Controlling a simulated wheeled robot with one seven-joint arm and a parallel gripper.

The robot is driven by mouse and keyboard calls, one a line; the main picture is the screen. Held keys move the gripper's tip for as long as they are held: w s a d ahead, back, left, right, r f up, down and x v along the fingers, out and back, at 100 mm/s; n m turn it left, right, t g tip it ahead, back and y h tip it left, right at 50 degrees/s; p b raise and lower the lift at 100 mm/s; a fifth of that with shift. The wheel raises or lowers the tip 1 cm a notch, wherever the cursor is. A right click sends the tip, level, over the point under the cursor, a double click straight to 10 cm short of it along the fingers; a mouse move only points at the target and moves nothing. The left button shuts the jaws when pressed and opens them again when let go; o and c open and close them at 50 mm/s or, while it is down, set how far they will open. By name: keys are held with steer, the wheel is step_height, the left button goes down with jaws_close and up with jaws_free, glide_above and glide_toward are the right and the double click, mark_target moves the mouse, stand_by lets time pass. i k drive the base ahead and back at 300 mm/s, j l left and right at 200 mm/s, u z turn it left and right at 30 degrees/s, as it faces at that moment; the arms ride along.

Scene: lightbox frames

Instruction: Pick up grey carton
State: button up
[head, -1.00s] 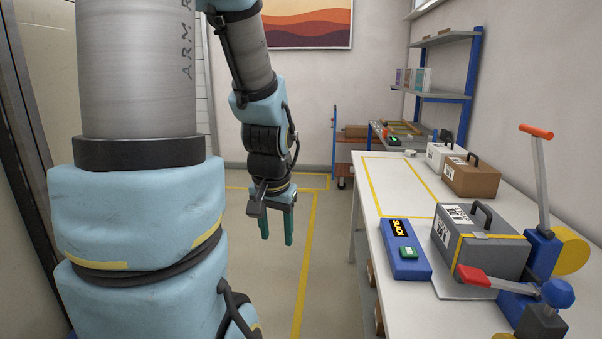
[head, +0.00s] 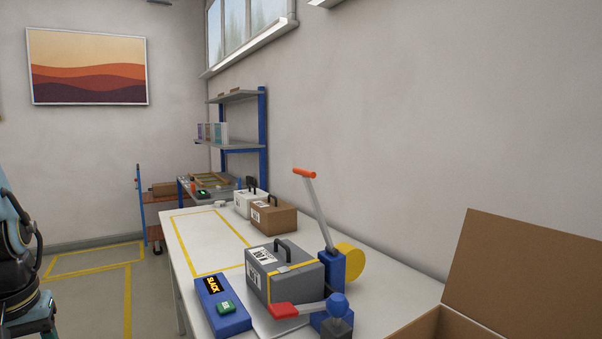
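The grey carton (head: 286,277) stands on the white table (head: 208,258). It has a dark handle on top, a yellow strap around it and a white label on its left face. It sits beside a blue strapping machine with a red lever. My gripper (head: 42,325) is at the lower left edge of the head view, over the floor and well away from the carton. Its fingers are cut off by the frame edge, so whether it is open or shut does not show.
A blue box marked SLACK (head: 221,305) lies left of the carton. The strapping machine (head: 330,266) stands right of it. A brown carton (head: 274,217) and a white carton (head: 247,203) stand behind. An open cardboard box (head: 515,280) is at right. The yellow-outlined table area is clear.

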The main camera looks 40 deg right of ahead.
mark_target(277, 270)
steer(key=i+j+z, duration=0.2)
steer(key=i, duration=1.55)
steer(key=i+z, duration=0.15)
steer(key=z, duration=1.15)
